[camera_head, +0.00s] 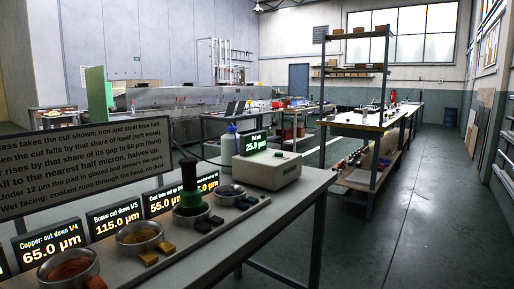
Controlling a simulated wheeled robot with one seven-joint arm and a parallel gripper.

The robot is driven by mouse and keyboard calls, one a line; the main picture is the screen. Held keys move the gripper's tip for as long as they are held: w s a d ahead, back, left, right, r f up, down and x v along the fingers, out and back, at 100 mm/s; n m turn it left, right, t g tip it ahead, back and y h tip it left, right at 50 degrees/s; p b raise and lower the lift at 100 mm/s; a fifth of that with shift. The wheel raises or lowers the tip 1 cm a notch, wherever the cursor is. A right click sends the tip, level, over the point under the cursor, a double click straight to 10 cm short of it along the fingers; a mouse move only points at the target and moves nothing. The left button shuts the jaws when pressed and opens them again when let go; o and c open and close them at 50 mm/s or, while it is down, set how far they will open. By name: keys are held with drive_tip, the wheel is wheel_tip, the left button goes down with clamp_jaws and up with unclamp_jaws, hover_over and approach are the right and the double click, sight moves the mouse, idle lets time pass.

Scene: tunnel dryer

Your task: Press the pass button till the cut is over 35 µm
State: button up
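A pale box (270,171) stands at the far end of the near bench, with a small display (256,144) on top reading "Pad cut 25.0 µm". Another display (207,181) is mostly hidden behind a green and black upright piece (190,183), which stands at a metal bowl. My gripper is not in view.
Metal bowls hold copper (68,270) and brass-coloured (139,237) contents, with small blocks beside them. A dark sign (80,165) about cut rules is cropped at left. A white bottle (229,146) stands behind the box. Clear floor (400,220) lies right of the bench.

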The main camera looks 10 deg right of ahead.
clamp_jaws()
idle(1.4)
